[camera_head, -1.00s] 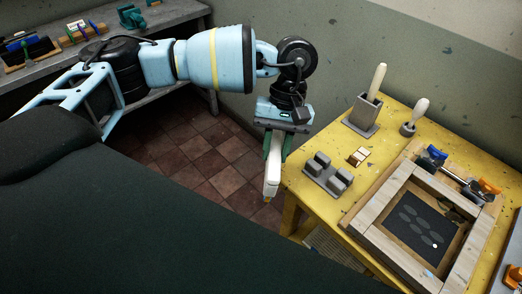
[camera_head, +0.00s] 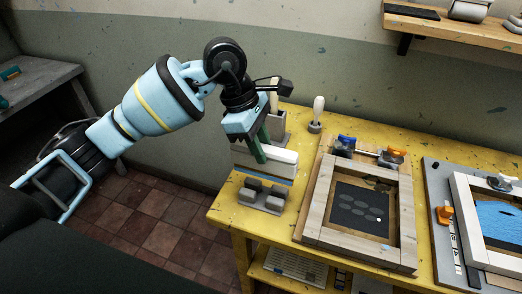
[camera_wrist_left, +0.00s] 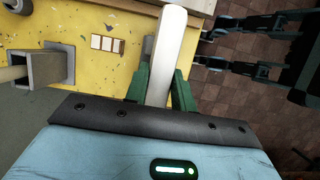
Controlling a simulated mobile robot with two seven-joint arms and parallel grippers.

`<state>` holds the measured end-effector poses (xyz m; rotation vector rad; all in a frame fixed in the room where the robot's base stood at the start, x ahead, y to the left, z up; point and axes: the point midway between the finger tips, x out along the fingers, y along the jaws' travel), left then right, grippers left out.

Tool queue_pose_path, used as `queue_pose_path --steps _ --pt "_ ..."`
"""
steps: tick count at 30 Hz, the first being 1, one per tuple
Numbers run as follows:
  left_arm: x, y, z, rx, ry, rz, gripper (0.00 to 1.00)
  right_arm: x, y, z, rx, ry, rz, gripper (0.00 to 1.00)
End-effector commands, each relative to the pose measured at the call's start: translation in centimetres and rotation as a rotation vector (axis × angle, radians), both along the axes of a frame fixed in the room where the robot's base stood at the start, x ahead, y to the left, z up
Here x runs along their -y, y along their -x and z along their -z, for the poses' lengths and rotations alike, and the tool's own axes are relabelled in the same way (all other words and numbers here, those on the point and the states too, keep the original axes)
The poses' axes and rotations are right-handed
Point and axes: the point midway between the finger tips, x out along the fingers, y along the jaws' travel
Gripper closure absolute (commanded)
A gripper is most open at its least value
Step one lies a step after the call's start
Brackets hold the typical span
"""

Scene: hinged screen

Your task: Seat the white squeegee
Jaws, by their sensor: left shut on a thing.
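The white squeegee (camera_head: 280,158), a long pale bar with a blue and brown lower edge, is held level in the head view. My left gripper (camera_head: 262,154) is shut on it, with green fingers on its two sides. In the left wrist view the white squeegee (camera_wrist_left: 168,45) sticks out between the fingers (camera_wrist_left: 160,85). My right gripper is not in view.
A grey holder (camera_head: 279,131) and a white-handled tool (camera_head: 317,113) stand behind. A wooden screen frame (camera_head: 312,215) with blue and orange clamps lies to the right on the yellow table (camera_head: 225,216). A second board (camera_head: 440,185) is farther right.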

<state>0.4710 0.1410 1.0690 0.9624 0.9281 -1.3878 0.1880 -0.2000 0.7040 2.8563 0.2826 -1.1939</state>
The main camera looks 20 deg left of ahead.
Motion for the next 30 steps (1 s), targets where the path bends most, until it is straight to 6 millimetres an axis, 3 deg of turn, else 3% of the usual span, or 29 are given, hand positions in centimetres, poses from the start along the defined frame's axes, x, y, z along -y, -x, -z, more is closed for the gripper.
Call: queue_pose_path --steps 12,30 --pt "0.0 0.0 0.0 0.000 0.001 -0.004 1.00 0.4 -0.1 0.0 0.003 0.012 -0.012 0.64" --pt "0.0 0.0 4.4 -0.002 0.001 -0.002 1.00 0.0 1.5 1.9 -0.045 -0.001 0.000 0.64"
